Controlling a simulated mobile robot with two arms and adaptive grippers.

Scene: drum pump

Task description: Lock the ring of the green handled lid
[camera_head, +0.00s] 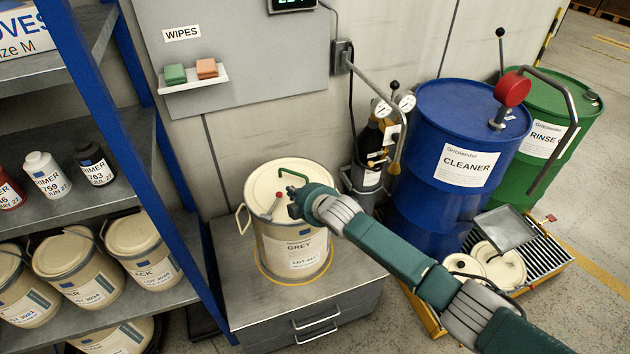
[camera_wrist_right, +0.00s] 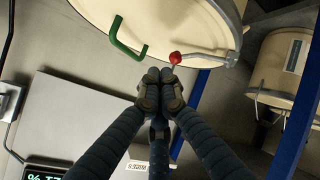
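The cream GREY pail (camera_head: 290,240) stands on the grey cabinet top inside a yellow circle. Its cream lid (camera_head: 262,184) carries a green handle (camera_head: 291,174), which also shows in the right wrist view (camera_wrist_right: 128,44). The ring's grey lever (camera_head: 271,208) has a red knob (camera_head: 278,195) and stands out at the lid's near side; the knob shows in the right wrist view (camera_wrist_right: 175,58). My right gripper (camera_head: 292,205) is right beside the knob, fingertips together (camera_wrist_right: 159,75). The knob lies just beyond the tips, apparently outside them; contact is unclear. My left gripper is out of view.
A blue-posted shelf (camera_head: 95,120) with bottles and similar pails stands at left. A wall panel (camera_head: 240,50) is behind. The blue CLEANER drum (camera_head: 440,200) and green RINSE drum (camera_head: 530,165) stand at right. The cabinet top (camera_head: 232,265) has bare room left of the pail.

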